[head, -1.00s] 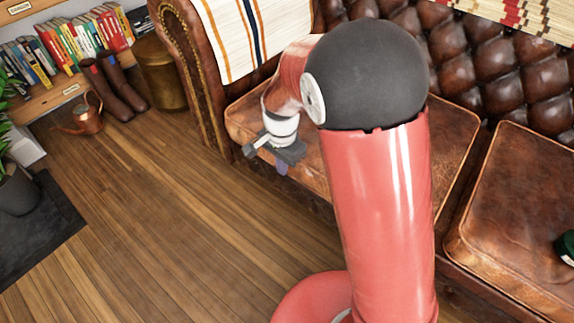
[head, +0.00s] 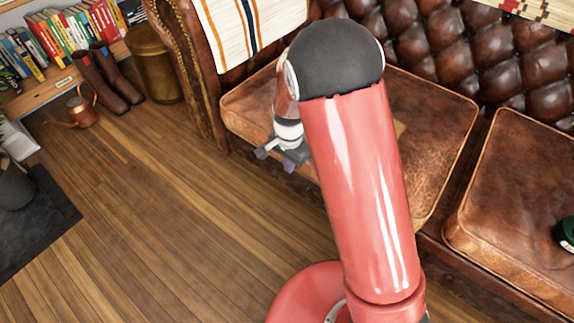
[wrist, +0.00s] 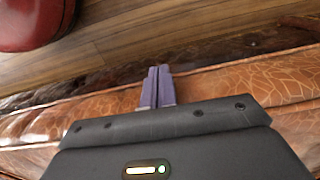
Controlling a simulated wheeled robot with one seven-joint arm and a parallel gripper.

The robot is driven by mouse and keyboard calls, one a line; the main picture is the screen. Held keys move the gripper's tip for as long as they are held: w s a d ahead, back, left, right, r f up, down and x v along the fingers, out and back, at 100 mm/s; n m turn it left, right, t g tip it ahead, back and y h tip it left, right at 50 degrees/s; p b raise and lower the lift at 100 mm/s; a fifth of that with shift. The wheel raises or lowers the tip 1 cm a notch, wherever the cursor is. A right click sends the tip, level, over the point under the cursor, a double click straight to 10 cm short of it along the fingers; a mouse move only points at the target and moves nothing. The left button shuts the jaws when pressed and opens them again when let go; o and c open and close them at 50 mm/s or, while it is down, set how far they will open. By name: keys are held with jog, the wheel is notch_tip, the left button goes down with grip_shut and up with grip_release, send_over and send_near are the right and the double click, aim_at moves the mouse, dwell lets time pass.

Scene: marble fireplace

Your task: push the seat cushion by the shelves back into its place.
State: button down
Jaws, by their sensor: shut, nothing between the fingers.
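The seat cushion by the shelves is the left brown leather cushion (head: 440,120) on the sofa. My arm covers its middle, and a dark gap separates it from the right cushion. In the wrist view the cushion (wrist: 230,85) runs across the picture, with piping along its edge. My gripper (head: 287,164) is at the cushion's front edge in the head view. In the wrist view my gripper's purple fingers (wrist: 157,72) are together and empty, pointing across the cushion's edge toward the floor side. I cannot tell if they touch the leather.
The right cushion (head: 520,195) carries a dark green object (head: 565,235). The sofa arm (head: 185,75) with a striped throw (head: 250,30) stands left. Boots (head: 110,80), a copper watering can (head: 78,108) and a brass bin (head: 155,65) are by the bookshelves. Wood floor (head: 150,220) is clear.

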jog(key=w+d, duration=0.1)
jog(key=w, duration=0.1)
jog(key=w+d, duration=0.2)
jog(key=shift+w+d, duration=0.1)
jog(key=shift+d, duration=0.2)
